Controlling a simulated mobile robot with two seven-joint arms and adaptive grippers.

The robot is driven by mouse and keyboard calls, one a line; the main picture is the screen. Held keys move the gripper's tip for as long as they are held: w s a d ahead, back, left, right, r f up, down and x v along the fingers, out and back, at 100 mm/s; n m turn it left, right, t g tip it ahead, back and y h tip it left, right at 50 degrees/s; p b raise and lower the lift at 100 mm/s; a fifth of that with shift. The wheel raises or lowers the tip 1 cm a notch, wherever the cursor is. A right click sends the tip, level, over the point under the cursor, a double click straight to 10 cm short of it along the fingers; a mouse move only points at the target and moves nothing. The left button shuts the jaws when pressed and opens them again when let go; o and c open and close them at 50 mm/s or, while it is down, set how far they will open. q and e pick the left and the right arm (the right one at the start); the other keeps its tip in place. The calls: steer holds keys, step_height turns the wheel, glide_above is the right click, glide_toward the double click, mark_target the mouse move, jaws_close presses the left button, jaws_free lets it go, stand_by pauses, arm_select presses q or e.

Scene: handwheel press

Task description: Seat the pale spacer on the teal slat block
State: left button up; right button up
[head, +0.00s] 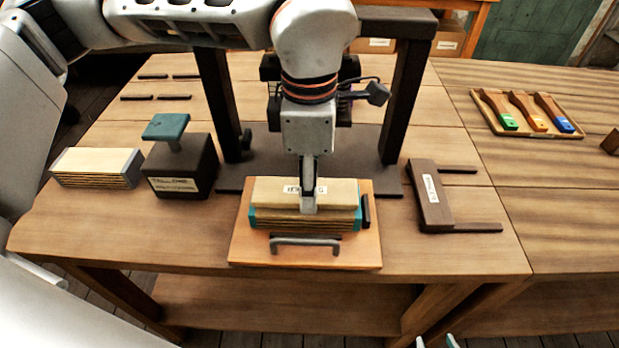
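The pale spacer (272,190) is a long light board with a white label. It lies level over the teal slat block (259,220), a stack of thin slats with teal ends, and appears to rest on it. I cannot see whether a thin gap is left. My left gripper (308,197) points straight down at the spacer's middle, seen edge-on. One finger lies against the spacer's front side; the other is hidden, and it appears shut on the spacer. Only the fingertips of my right gripper (436,341) show at the bottom edge, spread apart and empty.
The block sits on an orange board (247,251) with a grey handle (305,241), below the dark press frame (394,95). A dark labelled bracket (429,196) lies right.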

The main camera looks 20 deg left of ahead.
arm_select(q)
steer(key=shift+f, duration=0.5)
steer(key=o, duration=1.2)
steer(key=shift+o, duration=0.2)
step_height(320, 180, up, 12)
